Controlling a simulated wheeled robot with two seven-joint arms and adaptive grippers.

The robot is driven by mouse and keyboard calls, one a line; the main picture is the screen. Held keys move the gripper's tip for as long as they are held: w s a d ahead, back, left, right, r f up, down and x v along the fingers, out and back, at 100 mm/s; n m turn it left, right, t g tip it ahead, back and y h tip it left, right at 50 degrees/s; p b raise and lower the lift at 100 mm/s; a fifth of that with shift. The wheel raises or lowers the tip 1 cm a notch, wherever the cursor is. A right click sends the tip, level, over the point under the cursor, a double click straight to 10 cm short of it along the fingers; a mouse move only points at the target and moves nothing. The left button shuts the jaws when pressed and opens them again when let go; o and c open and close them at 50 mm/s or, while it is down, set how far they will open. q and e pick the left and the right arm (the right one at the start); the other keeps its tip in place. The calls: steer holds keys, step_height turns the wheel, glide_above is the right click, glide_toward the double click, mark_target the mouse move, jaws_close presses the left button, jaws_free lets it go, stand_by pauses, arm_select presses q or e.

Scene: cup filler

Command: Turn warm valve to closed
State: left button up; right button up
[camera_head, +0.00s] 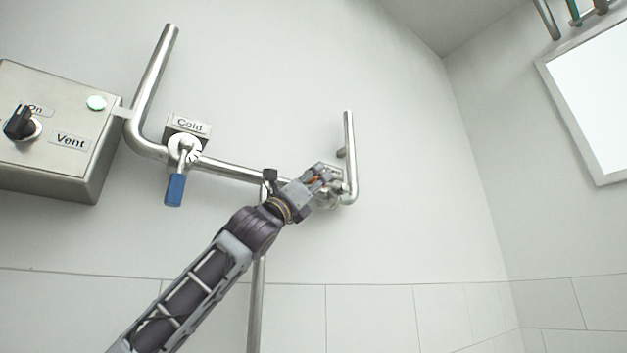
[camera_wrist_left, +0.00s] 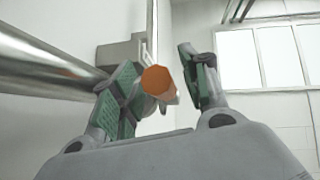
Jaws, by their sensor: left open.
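The warm valve sits on the right part of the wall pipe, mostly hidden behind my left gripper (camera_head: 325,178) in the head view. Its orange handle (camera_wrist_left: 159,81) shows end-on in the left wrist view, between the two green-padded fingers of my left gripper (camera_wrist_left: 160,88). The fingers are apart, and the handle looks nearer the left finger; I cannot tell whether they touch. A small orange bit of the handle (camera_head: 315,181) also shows in the head view. A grey plate (camera_wrist_left: 118,52) is behind the handle. My right gripper is not in view.
The cold valve with its blue handle (camera_head: 175,190) hangs on the pipe (camera_head: 228,170) to the left. A steel Vent box (camera_head: 60,125) with a black knob is at the far left. A bright window panel (camera_head: 600,95) is at the right.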

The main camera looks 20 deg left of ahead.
arm_select(q)
jaws_close()
steer(key=shift+s, duration=0.1)
stand_by(0.4)
